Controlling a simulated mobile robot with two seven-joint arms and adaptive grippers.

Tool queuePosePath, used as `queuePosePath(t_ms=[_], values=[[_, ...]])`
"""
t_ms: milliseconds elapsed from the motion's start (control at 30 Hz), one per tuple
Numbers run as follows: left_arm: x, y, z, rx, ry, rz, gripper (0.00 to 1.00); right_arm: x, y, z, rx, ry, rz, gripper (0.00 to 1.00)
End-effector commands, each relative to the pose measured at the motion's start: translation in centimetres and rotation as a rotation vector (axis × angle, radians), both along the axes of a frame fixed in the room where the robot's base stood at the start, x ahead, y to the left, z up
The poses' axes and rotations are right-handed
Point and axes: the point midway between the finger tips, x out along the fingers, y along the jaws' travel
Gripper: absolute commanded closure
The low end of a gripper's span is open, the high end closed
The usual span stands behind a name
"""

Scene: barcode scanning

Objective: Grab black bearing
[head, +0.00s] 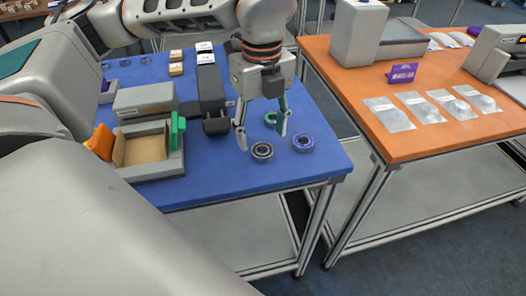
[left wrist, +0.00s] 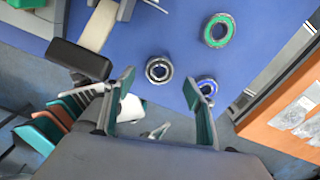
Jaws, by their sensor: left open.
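The black bearing (head: 262,151) lies flat on the blue table (head: 225,192) near its front right edge. In the left wrist view the black bearing (left wrist: 158,70) lies ahead of the fingertips, between their lines. My left gripper (head: 262,140) is open and empty, above the table by the bearings; its spread fingers also show in the left wrist view (left wrist: 160,88). A blue-purple bearing (head: 303,143) lies to the right of the black one, and a left-gripper finger partly covers it in the left wrist view (left wrist: 206,85). A green bearing (head: 270,118) lies behind, partly hidden by a finger.
A black scanner-like device (head: 216,125) stands just left of the gripper. A grey box with a cardboard-coloured tray (head: 145,150) is farther left. An orange table (head: 430,130) with several clear packages stands at right, across a gap.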

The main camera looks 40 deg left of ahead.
Motion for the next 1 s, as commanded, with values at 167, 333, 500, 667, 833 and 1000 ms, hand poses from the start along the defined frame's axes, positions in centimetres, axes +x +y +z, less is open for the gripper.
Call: queuePosePath(t_ms=[167,333,500,667,833,1000], values=[[-0.1,0.0,-2.9,0.0,0.008,-0.001,0.45,0.1,-0.1,-0.4,-0.003,0.0,0.001,1.0],[-0.1,0.0,-4.3,0.0,0.003,-0.001,0.45,0.1,-0.1,-0.4,-0.007,0.0,0.001,1.0],[-0.1,0.0,-4.2,0.0,0.001,-0.001,0.45,0.1,-0.2,-0.2,-0.006,-0.002,0.0,1.0],[-0.1,0.0,-4.2,0.0,0.002,-0.001,0.84,-0.2,-0.2,-0.4,-0.006,0.002,-0.001,1.0],[-0.1,0.0,-4.2,0.0,0.002,-0.001,0.9,-0.4,-0.2,-0.5,-0.006,0.008,0.0,1.0],[-0.1,0.0,-4.1,0.0,0.002,-0.001,0.9,-0.6,-0.2,-0.7,-0.007,0.012,0.0,1.0]])
